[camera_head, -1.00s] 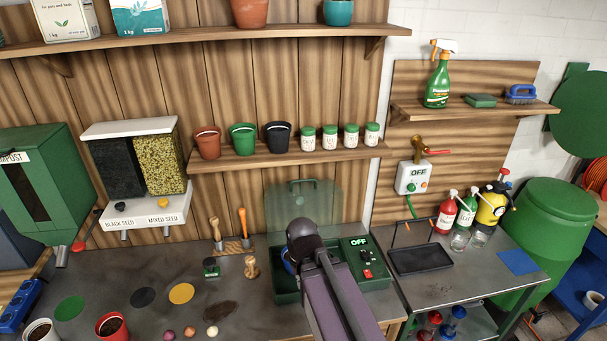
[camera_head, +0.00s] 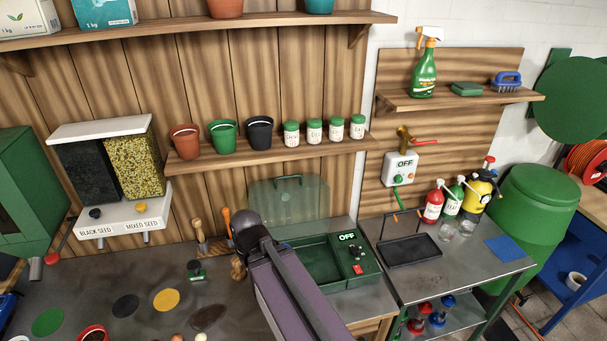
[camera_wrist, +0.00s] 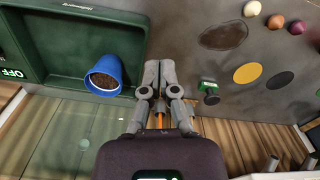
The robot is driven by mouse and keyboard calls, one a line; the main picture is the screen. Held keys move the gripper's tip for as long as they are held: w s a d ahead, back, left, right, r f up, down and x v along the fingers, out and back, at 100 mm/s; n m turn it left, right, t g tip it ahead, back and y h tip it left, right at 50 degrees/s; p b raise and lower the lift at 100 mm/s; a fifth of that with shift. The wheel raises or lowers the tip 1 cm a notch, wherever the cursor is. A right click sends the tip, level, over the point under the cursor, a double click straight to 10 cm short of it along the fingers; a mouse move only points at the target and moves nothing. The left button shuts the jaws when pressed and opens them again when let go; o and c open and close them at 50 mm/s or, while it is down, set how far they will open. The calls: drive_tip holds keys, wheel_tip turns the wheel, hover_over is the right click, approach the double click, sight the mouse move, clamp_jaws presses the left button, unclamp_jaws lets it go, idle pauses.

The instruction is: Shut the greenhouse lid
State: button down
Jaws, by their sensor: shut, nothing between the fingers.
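The greenhouse is a green tray (camera_head: 330,280) with an OFF panel on its right side. Its clear lid (camera_head: 290,202) stands open and raised at the back, with a green handle along its top edge. The lid also shows at lower left in the wrist view (camera_wrist: 70,135). A blue pot of dark soil (camera_wrist: 103,76) is inside the tray. My gripper (camera_wrist: 157,68) is shut and empty, beside the tray's left wall. My arm hides the fingers and the tray's left part in the head view.
Wooden-handled tools (camera_head: 200,236) and a small green stamp-like item (camera_head: 195,270) stand left of my arm. A shelf with pots and jars (camera_head: 270,150) hangs above the lid. A black tray (camera_head: 410,250) stands on the metal table at right.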

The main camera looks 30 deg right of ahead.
drive_tip(key=shift+w, duration=0.1)
drive_tip(key=w+d+r+m+t+y+b, duration=0.25)
drive_tip(key=w+d+m+y, duration=0.4)
drive_tip(key=w+d, duration=0.55)
drive_tip(key=w+d+r+m+t+y+b, duration=0.1)
drive_tip(key=w+d+r+t, duration=0.1)
drive_tip(key=d, duration=0.6)
drive_tip(key=w+d+r+m+t+y+b, duration=0.2)
drive_tip(key=w+d+t, duration=0.1)
drive_tip(key=d, duration=0.6)
drive_tip(key=w+d+r+m+t+y+b, duration=0.1)
drive_tip(key=w+d+r+t+y+b, duration=0.1)
drive_tip(key=d, duration=0.6)
drive_tip(key=shift+w+d+r+m+t, duration=0.3)
drive_tip(key=shift+w+t, duration=0.4)
drive_tip(key=shift+t, duration=0.45)
